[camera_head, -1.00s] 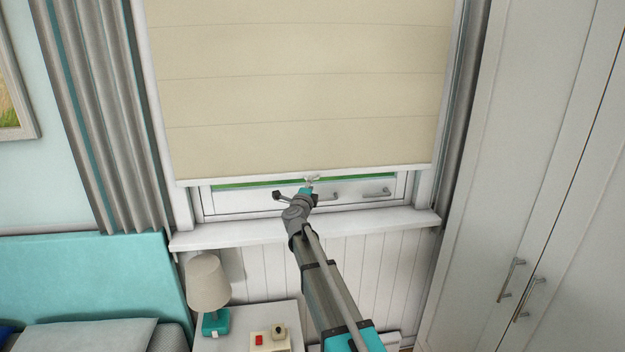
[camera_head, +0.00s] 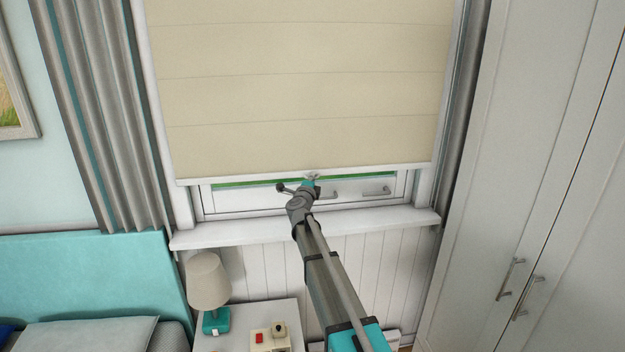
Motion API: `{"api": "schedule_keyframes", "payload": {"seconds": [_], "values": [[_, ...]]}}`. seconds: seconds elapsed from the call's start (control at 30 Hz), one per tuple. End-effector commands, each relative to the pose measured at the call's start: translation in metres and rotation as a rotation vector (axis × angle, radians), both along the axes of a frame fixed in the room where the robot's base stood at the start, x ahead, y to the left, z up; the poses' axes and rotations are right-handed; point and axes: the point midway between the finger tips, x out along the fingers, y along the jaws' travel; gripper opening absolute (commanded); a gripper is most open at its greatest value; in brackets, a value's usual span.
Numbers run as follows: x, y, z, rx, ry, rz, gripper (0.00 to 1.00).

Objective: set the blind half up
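The cream blind (camera_head: 305,90) hangs down over most of the window. Its white bottom bar (camera_head: 230,179) is a little above the sill, with a thin green strip of outside showing below it. My gripper (camera_head: 312,180) is at the middle of the bottom bar, by a small pale pull tab there. The gripper is small and partly hidden by my own wrist, so I cannot tell whether its fingers are shut on the tab.
The window frame (camera_head: 235,200) has metal handles low down. The white sill (camera_head: 230,235) runs below. A lamp (camera_head: 208,285) stands on the bedside table (camera_head: 240,318) at the lower left. A grey curtain (camera_head: 110,130) hangs left; a tall wardrobe (camera_head: 530,170) stands right.

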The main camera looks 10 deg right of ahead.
Motion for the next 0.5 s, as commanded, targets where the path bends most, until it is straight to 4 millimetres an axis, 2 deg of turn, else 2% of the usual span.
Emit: {"api": "schedule_keyframes", "payload": {"seconds": [0.5], "values": [[0.0002, 0.0001, 0.0035, 0.000, 0.000, 0.000, 0.00]]}}
